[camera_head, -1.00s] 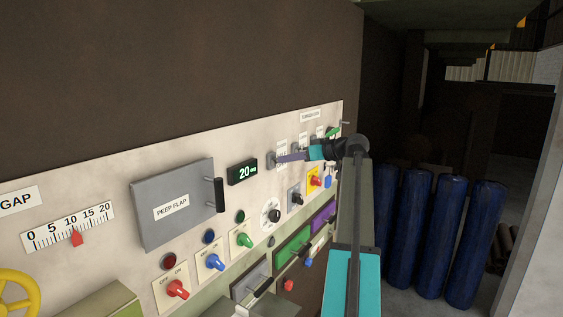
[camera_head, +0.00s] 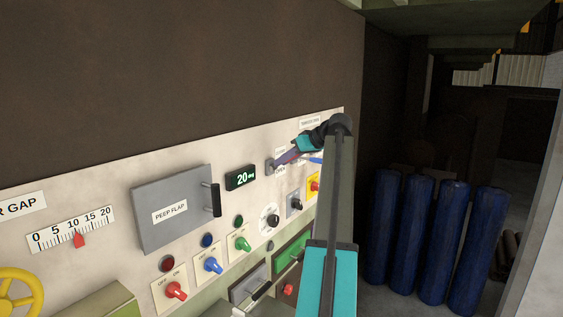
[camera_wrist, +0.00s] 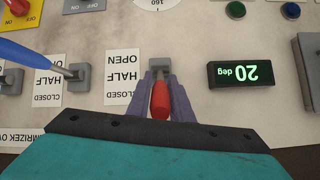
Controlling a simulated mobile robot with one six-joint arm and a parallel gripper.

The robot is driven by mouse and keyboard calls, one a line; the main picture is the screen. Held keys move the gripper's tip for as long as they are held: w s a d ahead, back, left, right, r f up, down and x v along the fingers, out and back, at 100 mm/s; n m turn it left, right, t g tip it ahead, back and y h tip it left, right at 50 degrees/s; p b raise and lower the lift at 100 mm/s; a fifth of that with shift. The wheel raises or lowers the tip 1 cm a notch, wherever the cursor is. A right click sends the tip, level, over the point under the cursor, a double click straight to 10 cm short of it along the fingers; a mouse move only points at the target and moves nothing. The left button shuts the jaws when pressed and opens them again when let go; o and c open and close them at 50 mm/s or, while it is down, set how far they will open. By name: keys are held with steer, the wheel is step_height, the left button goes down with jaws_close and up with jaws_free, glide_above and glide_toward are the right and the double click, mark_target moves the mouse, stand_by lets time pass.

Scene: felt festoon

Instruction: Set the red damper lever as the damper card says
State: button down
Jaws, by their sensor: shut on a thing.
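The red damper lever (camera_wrist: 160,100) stands out from a grey mount on the panel, in the middle of the wrist view. My gripper (camera_wrist: 159,90) has its purple fingers closed on either side of the red handle. In the head view my gripper (camera_head: 287,157) reaches the panel right of the green display, and its fingers mostly hide the lever. A position label (camera_wrist: 122,77) reading OPEN, HALF and CLOSED is beside the lever, upside down in the wrist view. I cannot tell exactly which mark the lever faces. No damper card is readable.
A blue lever (camera_wrist: 25,53) sticks out close to my gripper, left in the wrist view. The green display (camera_head: 241,177) reads 20 deg. The peep flap (camera_head: 173,208) and several knobs are on the panel. Blue cylinders (camera_head: 430,235) stand at right.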

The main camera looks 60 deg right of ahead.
steer(key=shift+a, duration=0.1)
steer(key=c, duration=1.6)
jaws_free()
steer(key=shift+w, duration=0.1)
steer(key=b+v, duration=0.3)
steer(key=v, duration=1.1)
steer(key=shift+f, duration=0.1)
